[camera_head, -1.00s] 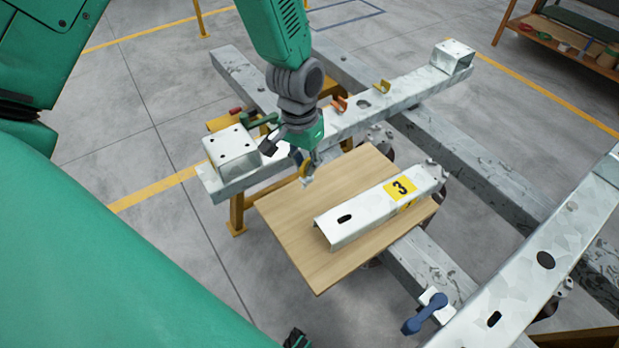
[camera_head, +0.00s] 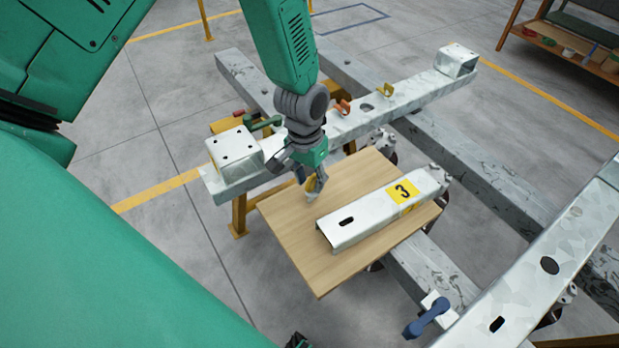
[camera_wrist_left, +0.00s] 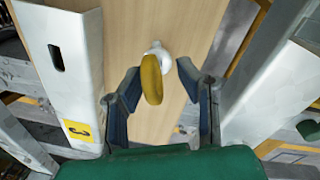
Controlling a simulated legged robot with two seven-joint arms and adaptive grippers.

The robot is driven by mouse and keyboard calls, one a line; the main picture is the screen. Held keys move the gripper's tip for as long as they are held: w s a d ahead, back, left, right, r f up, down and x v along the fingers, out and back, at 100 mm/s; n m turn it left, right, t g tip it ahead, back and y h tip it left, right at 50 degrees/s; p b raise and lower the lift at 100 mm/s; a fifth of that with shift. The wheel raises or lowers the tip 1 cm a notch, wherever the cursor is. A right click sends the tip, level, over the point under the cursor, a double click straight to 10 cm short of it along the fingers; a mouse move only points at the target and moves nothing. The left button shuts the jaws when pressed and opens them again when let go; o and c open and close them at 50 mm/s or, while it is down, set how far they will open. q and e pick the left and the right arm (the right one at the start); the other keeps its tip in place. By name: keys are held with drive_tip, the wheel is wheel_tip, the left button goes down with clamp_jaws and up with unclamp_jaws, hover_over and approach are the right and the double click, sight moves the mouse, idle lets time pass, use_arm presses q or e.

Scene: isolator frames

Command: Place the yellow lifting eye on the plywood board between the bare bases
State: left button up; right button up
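The yellow lifting eye (camera_head: 316,184) is at the plywood board's upper left part, its pale shank pointing down at the wood. In the left wrist view the lifting eye (camera_wrist_left: 151,80) is between the fingers of my left gripper (camera_wrist_left: 160,72), with a gap on the right finger's side. My left gripper (camera_head: 306,176) is open around it, low over the plywood board (camera_head: 290,235). I cannot tell whether the shank touches the wood. A box-shaped metal base (camera_head: 233,150) stands left of the board, another (camera_head: 456,60) at the beam's far end. My right gripper is out of view.
A metal channel with a yellow "3" label (camera_head: 372,214) lies on the board, right of the gripper. Small coloured clips, an orange one (camera_head: 343,107) and a yellow one (camera_head: 385,90), sit on the beam (camera_head: 410,95). A blue-handled clamp (camera_head: 426,318) is at the lower right.

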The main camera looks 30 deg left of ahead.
use_arm(q)
drive_tip(key=shift+d+r, duration=0.2)
wheel_tip(320, 180, up, 4)
drive_tip(key=shift+d, duration=0.15)
wheel_tip(320, 180, up, 8)
drive_tip(key=a+p, duration=0.1)
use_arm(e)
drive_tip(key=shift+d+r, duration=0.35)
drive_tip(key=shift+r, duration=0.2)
use_arm(q)
drive_tip(key=shift+a, duration=0.15)
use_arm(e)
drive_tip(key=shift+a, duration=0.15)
